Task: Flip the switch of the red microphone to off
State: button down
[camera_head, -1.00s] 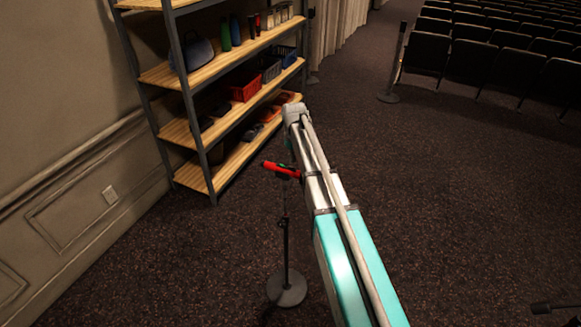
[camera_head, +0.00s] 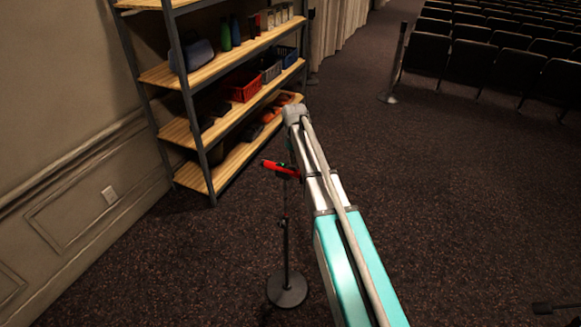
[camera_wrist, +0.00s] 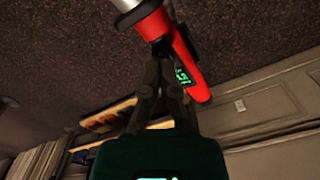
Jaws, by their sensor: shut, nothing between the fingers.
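The red microphone (camera_head: 279,168) is held level on top of a black stand (camera_head: 285,240) with a round base. In the wrist view the microphone (camera_wrist: 186,62) runs from its silver head (camera_wrist: 130,10) at the top down to the right, with a small lit green display on its side. My gripper (camera_wrist: 160,62) is shut and empty, its dark fingertips close beside the microphone's body near that display. I cannot tell whether they touch it. In the head view my gripper is mostly hidden behind my arm. The switch itself cannot be made out.
A shelf unit (camera_head: 186,110) with bottles, baskets and other items stands behind the microphone, against the left wall. Rows of dark seats (camera_head: 515,70) and a post (camera_head: 394,65) are at the upper right. Open carpet lies to the right of my arm.

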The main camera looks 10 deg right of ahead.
jog(key=shift+f+b, duration=0.85)
jog(key=shift+f, duration=0.05)
dwell(0.8)
jog(key=shift+r, duration=0.15)
jog(key=shift+r+p, duration=3.4)
jog(key=shift+p, duration=0.15)
jog(key=shift+s+f, duration=0.1)
jog(key=shift+s, duration=0.1)
jog(key=s+f+m+b, duration=0.2)
jog(key=s+f+b, duration=0.2)
jog(key=s, duration=1)
jog(key=s+f+m+b, duration=0.2)
jog(key=s+f+b, duration=0.2)
jog(key=s, duration=1.1)
jog(key=shift+a+f+m+b, duration=0.2)
jog(key=shift+a+m+b, duration=0.05)
jog(key=shift+m+b, duration=0.15)
jog(key=shift+w, duration=0.1)
